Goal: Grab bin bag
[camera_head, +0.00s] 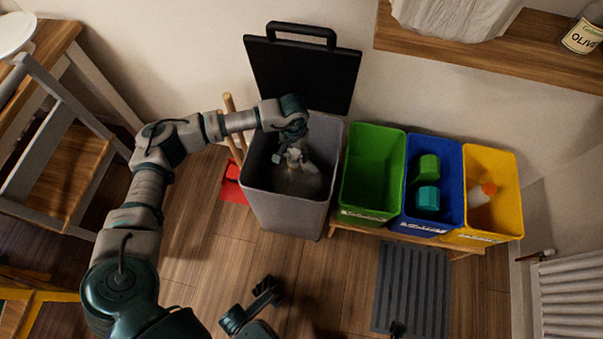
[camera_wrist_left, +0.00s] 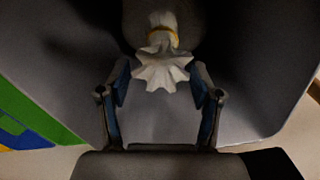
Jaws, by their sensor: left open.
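The bin bag (camera_head: 298,181) is a grey bag inside the tall grey bin (camera_head: 285,210). In the left wrist view its neck is gathered by a yellow tie (camera_wrist_left: 162,31), with a pale ruffled top (camera_wrist_left: 162,72). My left gripper (camera_head: 293,147) reaches down into the bin from above. In the left wrist view my left gripper (camera_wrist_left: 160,82) is open, with one finger on each side of the ruffled top and visible gaps between. The lower bag is in shadow. Part of my right arm, probably its gripper (camera_head: 266,291), shows at the bottom; its jaws are unclear.
The bin's black lid (camera_head: 305,75) stands open against the wall. Green (camera_head: 372,165), blue (camera_head: 447,160) and yellow (camera_head: 503,175) bins stand to the right on a low wooden stand. A red dustpan (camera_head: 233,186) is left of the grey bin. A shelf (camera_head: 480,55) juts out above.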

